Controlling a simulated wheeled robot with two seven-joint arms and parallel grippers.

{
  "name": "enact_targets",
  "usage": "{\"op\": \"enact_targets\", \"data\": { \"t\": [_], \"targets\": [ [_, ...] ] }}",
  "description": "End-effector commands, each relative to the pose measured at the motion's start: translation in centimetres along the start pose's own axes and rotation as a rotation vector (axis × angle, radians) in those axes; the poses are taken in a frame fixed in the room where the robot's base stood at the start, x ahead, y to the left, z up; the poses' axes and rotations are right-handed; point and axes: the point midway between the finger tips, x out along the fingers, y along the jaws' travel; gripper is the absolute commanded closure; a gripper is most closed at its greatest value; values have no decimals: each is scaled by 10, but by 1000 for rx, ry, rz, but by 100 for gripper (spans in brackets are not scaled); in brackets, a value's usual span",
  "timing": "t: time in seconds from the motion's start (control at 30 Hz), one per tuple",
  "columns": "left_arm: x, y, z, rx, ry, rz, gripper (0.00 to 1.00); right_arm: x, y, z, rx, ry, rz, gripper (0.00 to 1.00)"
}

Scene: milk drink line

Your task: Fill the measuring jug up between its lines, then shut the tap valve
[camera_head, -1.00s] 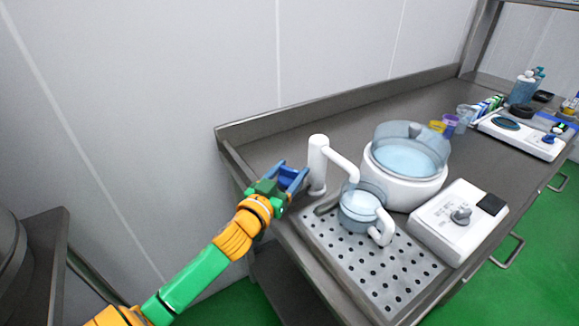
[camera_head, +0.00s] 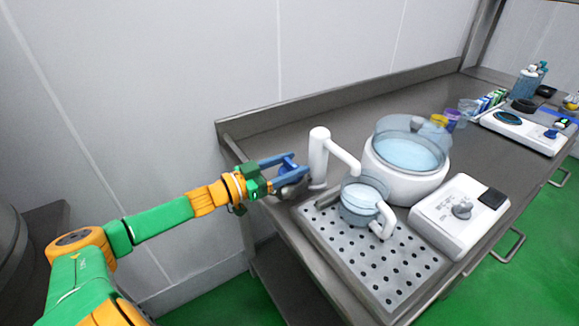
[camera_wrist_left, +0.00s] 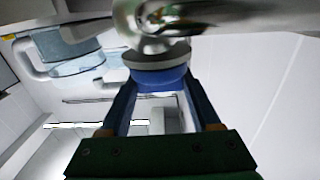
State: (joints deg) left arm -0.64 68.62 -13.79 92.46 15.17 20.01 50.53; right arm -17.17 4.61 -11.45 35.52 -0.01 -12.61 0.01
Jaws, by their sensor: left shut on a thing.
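The white tap (camera_head: 319,160) stands at the left end of the counter, its spout reaching right over the measuring jug (camera_head: 360,210). The clear, bluish jug has a white handle and stands on the perforated drip tray (camera_head: 352,262). Its lines and liquid level are too small to read. My left gripper (camera_head: 299,167) is at the tap's left side, shut on the blue valve knob (camera_wrist_left: 158,77). In the left wrist view the knob sits between my fingers, below a shiny metal valve body (camera_wrist_left: 165,20). The jug also shows there (camera_wrist_left: 72,60). My right gripper is out of view.
A white round vessel with a clear bluish bowl (camera_head: 408,152) stands behind the jug. A white box with a grey dial (camera_head: 460,210) is to its right. Cups, bottles and a white appliance (camera_head: 520,132) are farther back. The counter's back left is clear.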

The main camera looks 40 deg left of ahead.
Motion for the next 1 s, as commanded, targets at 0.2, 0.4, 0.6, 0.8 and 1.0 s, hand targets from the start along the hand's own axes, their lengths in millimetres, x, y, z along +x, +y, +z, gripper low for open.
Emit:
{"op": "enact_targets", "data": {
  "t": [0.2, 0.4, 0.6, 0.8, 1.0],
  "targets": [
    [0, 1, 1, 0, -2, 4, 92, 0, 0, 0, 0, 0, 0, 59],
    [0, 1, 1, 0, -2, 4, 23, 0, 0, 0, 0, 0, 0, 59],
    [0, 1, 1, 0, -1, 4, 6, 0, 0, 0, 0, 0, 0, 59],
    [-1, 1, 1, -1, -2, 4, 6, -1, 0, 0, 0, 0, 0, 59],
    [-19, 1, 1, -4, -7, 4, 6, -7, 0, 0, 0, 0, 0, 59]
  ]
}}
